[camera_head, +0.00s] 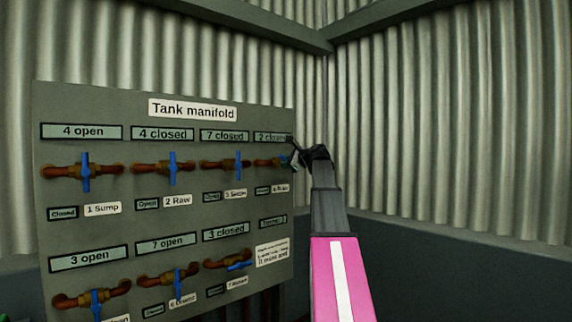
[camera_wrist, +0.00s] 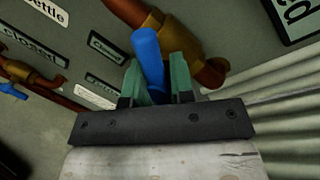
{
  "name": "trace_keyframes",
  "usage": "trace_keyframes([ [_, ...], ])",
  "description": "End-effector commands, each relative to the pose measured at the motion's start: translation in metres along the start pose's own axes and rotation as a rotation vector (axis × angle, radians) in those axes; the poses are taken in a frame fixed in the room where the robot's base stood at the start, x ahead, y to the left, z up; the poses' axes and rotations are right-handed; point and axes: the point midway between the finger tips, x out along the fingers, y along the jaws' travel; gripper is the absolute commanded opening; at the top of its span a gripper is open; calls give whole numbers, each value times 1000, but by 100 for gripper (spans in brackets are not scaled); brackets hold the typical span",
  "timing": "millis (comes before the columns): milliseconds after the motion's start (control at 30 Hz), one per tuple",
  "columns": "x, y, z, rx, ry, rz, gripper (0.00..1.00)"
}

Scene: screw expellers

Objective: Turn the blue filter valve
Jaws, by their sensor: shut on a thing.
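The blue valve handle (camera_wrist: 147,48) sits between the green fingers of my gripper (camera_wrist: 157,80) in the wrist view, and the fingers are shut on it. Its brass valve body (camera_wrist: 180,40) and rust-brown pipe lie just behind. In the head view my gripper (camera_head: 295,157) is at the top-right valve of the manifold panel and hides most of its handle. The pipe (camera_head: 266,162) of this valve shows to the left of my gripper. The name label (camera_head: 281,188) below begins with 4; the rest is too small to read surely.
The grey Tank manifold panel (camera_head: 140,128) carries several other blue-handled valves, such as the 3 valve (camera_head: 238,166) close to the left and a lower one (camera_head: 239,266). A corrugated wall (camera_head: 450,120) stands to the right, with open space before it.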

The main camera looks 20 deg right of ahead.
Motion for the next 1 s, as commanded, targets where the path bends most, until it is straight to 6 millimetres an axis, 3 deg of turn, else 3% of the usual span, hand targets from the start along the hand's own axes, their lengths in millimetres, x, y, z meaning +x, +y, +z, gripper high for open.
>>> trace_keyframes([
  [33, -2, 7, -3, 40, -5, 16, 0],
  [500, -2, 6, -2, 309, -76, 16, 0],
  [1000, -2, 6, -1, 357, -91, 16, 0],
])
